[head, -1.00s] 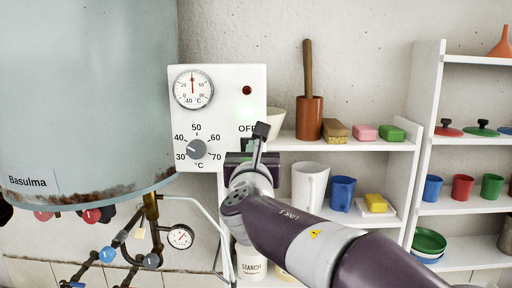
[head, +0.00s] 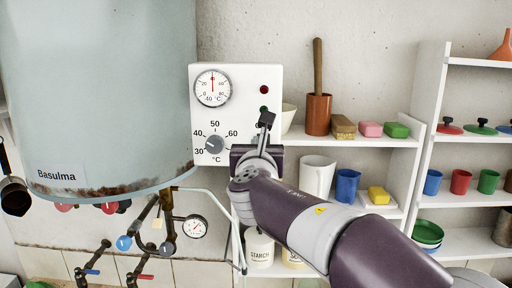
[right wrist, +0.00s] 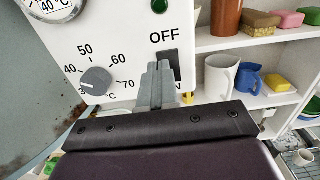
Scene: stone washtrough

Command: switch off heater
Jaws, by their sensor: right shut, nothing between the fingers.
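The heater is a pale blue tank (head: 100,90) labelled Basulma, with a white control panel (head: 235,118) beside it. The panel has a thermometer dial (head: 212,88), a red lamp (head: 264,90), a green lamp (head: 264,109) and a grey temperature knob (head: 214,145) pointing toward the low end. Both lamps look dark. The dark rocker switch (right wrist: 172,64) shows under the word OFF in the right wrist view; its lower part is hidden by my right gripper (right wrist: 161,68). My right gripper (head: 266,120) is shut and empty, right at the switch; contact is unclear. My left gripper is out of view.
Shelves (head: 375,141) with a brown pot (head: 318,115), soaps, a white jug (head: 316,175) and a blue mug (head: 346,185) stand close right of the panel. Pipes, valves and a gauge (head: 195,227) hang below the tank.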

